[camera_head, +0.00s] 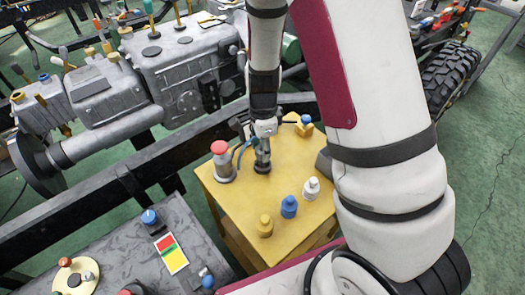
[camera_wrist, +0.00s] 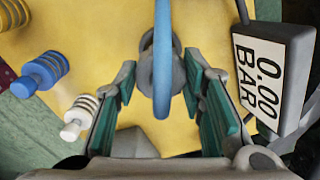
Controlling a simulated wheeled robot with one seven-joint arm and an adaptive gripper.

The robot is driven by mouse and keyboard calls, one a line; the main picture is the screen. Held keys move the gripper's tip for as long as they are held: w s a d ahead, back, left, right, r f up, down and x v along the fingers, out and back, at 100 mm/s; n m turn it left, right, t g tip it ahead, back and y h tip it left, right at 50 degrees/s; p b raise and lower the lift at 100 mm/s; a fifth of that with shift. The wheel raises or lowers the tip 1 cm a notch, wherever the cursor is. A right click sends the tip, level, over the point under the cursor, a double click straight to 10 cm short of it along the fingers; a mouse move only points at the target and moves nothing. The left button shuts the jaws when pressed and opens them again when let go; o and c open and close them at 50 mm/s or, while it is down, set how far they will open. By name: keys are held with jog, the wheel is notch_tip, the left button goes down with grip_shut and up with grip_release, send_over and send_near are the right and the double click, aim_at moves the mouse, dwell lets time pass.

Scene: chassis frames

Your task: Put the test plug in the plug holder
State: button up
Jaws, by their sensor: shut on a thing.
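My gripper (camera_head: 262,153) points down over the yellow tabletop. In the wrist view, my gripper (camera_wrist: 161,78) has its teal-padded fingers on either side of a grey round plug (camera_wrist: 160,70), which I take to be the test plug, and is shut on it. A blue hose (camera_wrist: 163,45) rises from the plug and crosses in front of it. In the head view the dark plug (camera_head: 262,167) is upright below my fingers, at or just above the tabletop; I cannot tell which. I cannot make out for certain which thing is the plug holder.
The yellow table (camera_head: 235,205) bears a red-topped grey cylinder (camera_head: 222,164), yellow (camera_head: 265,227), blue (camera_head: 289,207) and white (camera_head: 311,188) plugs, and a blue-topped yellow piece (camera_head: 304,125). A "0.00 BAR" gauge (camera_wrist: 272,80) is close right in the wrist view. A grey bench (camera_head: 115,250) stands front left.

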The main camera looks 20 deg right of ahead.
jog(key=shift+f, duration=0.75)
jog(key=o, duration=1.2)
jog(key=shift+f, duration=0.15)
jog(key=shift+o, duration=0.2)
